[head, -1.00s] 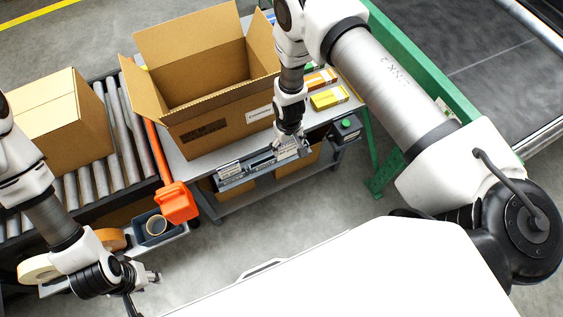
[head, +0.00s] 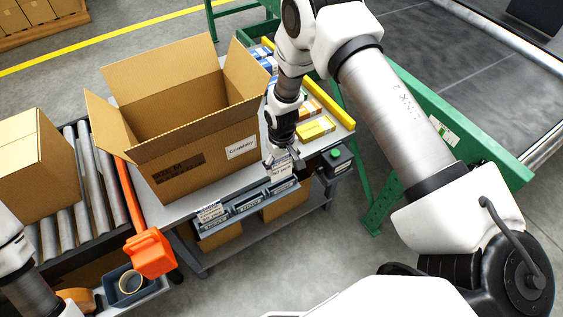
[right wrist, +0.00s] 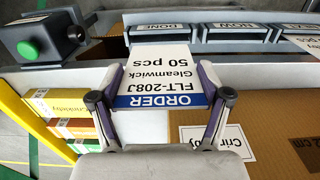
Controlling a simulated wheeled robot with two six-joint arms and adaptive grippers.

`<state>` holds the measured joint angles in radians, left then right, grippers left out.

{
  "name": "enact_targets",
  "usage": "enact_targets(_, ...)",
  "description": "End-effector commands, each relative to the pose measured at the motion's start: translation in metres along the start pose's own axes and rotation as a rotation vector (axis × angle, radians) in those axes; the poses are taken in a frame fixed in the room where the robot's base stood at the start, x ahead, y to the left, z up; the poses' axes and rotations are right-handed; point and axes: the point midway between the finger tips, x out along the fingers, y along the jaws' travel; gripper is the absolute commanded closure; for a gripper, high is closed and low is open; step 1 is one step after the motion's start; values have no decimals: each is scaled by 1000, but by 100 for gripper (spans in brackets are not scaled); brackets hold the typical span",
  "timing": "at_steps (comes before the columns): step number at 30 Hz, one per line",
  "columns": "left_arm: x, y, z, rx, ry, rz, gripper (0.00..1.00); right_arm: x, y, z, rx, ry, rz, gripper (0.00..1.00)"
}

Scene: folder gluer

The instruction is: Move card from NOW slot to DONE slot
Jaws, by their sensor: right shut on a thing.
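My right gripper (head: 279,150) is shut on a white order card (right wrist: 158,72) with a blue ORDER band; the card also shows in the head view (head: 282,165). It is at the DONE slot (right wrist: 160,30), the rightmost slot in the head view (head: 284,187). In the right wrist view the card's far end overlaps the slot's edge; I cannot tell whether it is inside. The NOW slot (right wrist: 236,31) beside it looks empty; it is the middle one in the head view (head: 250,203). Another card (head: 209,211) stands in the leftmost slot. My left gripper is out of view.
A large open carton (head: 190,165) stands on the table right behind the slots. A dark box with a green button (head: 337,160) is to their right. Yellow and orange small boxes (head: 315,128) lie behind.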

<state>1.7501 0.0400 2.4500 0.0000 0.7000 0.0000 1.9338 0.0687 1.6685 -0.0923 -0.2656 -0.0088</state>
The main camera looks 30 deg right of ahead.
Motion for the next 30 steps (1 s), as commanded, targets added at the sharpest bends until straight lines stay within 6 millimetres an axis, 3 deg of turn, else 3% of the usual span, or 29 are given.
enact_targets(15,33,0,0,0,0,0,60,46,0,0,0,0,0,37)
enact_targets(28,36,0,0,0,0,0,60,52,0,0,0,1,0,37)
enact_targets(30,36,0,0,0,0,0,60,52,0,0,0,1,0,5)
